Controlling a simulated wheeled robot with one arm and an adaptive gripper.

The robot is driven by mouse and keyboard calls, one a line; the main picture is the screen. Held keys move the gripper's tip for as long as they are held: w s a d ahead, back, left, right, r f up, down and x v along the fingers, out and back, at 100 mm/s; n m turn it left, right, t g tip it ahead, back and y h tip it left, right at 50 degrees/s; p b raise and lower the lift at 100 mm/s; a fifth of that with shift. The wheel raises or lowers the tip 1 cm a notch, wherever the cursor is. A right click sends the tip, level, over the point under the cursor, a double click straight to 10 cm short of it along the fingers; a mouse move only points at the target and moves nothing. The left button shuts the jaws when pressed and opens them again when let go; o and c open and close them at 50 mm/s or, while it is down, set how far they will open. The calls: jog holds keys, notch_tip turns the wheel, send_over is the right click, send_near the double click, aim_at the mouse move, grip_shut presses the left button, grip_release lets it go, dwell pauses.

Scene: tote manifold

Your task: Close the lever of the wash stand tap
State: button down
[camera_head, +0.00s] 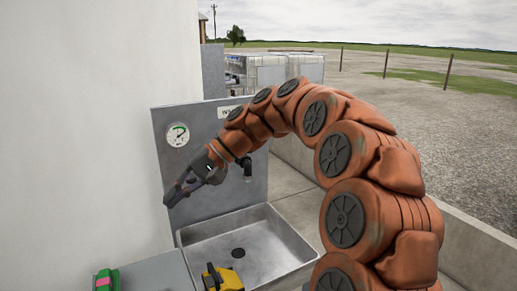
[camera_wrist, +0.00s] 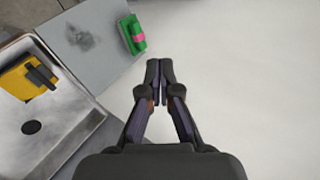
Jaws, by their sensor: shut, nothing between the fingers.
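The wash stand has a grey metal back panel (camera_head: 172,158) and a steel sink basin (camera_head: 195,243) with a dark drain. The tap's dark spout (camera_head: 248,172) shows over the basin in the head view, just right of my wrist. My arm covers the upper part of the tap, and I cannot make out its lever. My gripper (camera_head: 168,203) is shut and empty, left of the tap, in front of the panel's left side. In the wrist view my gripper (camera_wrist: 160,68) has its fingertips together, with the basin (camera_wrist: 75,128) to the left; the tap does not show there.
A yellow object (camera_head: 223,279) with a dark top sits at the basin's front edge. A green and pink object (camera_head: 106,280) lies on the grey side counter (camera_head: 157,275). A round gauge (camera_head: 177,134) is on the panel. A white wall (camera_head: 85,130) stands close on the left.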

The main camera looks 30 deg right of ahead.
jog(key=w+d+r+m+t+y+b, duration=0.1)
jog(key=w+d+t, duration=0.1)
jog(key=w+d, duration=0.35)
jog(key=w+d+r+m+t+y+b, duration=0.1)
jog(key=w+d+r+t, duration=0.1)
jog(key=d, duration=0.7)
jog(key=w+d+r+m+t, duration=0.1)
jog(key=w+d+t, duration=0.1)
jog(key=w+d, duration=0.35)
jog(key=s+d+f+m+t+h+b, duration=0.1)
jog(key=s+d+t, duration=0.15)
jog(key=d, duration=0.85)
jog(key=s+d+f+m+t+h+b, duration=0.1)
jog(key=s+d+t, duration=0.15)
jog(key=d, duration=0.75)
jog(key=w+a+f+b, duration=0.2)
jog(key=w+a, duration=0.5)
jog(key=a, duration=0.2)
jog(key=shift+w+a+f, duration=0.2)
jog(key=shift+a, duration=0.1)
